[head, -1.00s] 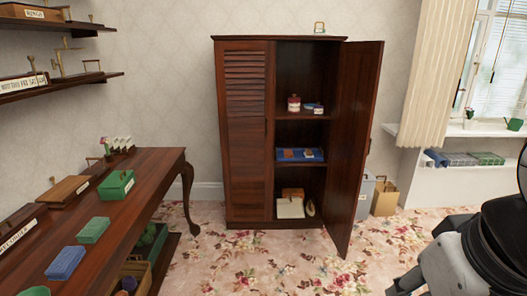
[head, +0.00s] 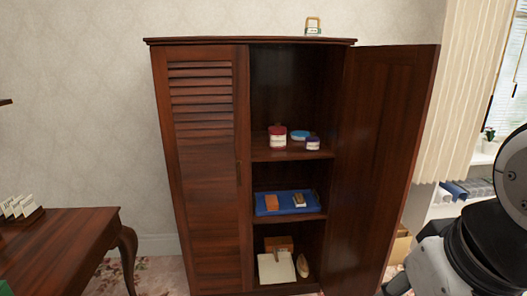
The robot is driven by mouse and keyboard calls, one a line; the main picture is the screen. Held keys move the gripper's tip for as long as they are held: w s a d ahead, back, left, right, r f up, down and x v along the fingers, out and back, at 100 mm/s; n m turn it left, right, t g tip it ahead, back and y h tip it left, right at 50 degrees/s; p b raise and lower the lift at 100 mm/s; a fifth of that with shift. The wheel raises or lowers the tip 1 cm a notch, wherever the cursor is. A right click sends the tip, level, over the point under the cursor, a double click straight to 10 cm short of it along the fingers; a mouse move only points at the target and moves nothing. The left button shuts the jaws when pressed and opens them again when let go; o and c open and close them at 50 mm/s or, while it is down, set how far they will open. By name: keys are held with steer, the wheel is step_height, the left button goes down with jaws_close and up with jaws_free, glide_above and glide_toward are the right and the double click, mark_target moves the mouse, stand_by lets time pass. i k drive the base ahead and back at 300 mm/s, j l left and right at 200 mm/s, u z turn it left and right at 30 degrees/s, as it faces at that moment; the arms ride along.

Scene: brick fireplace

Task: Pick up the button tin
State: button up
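The open right half of the dark wooden cabinet (head: 197,160) shows three levels. On the top one stand a red jar with a white band (head: 278,138), a flat light-blue round piece (head: 300,135) behind, and a small jar with a white label and dark lid (head: 312,143). I cannot tell for sure which of these is the button tin. My gripper is not in view; only dark and grey links of my arm show at the right edge, apart from the cabinet.
The cabinet door (head: 390,160) stands open to the right. A blue tray (head: 267,209) with small blocks is on the middle shelf. A pale box or book (head: 276,269) lies at the bottom. A wooden table (head: 65,240) is at the left. Flowered floor shows between table and cabinet.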

mark_target(277, 140)
steer(key=i, duration=0.65)
steer(key=i+j+z, duration=0.35)
steer(key=i+j, duration=0.25)
steer(key=i+j+z, duration=0.15)
steer(key=i+j, duration=0.15)
steer(key=i+j+z, duration=0.2)
steer(key=j, duration=0.25)
steer(key=i+j+z, duration=0.15)
steer(key=i+j, duration=0.15)
steer(key=i+j+z, duration=0.2)
steer(key=j, duration=0.4)
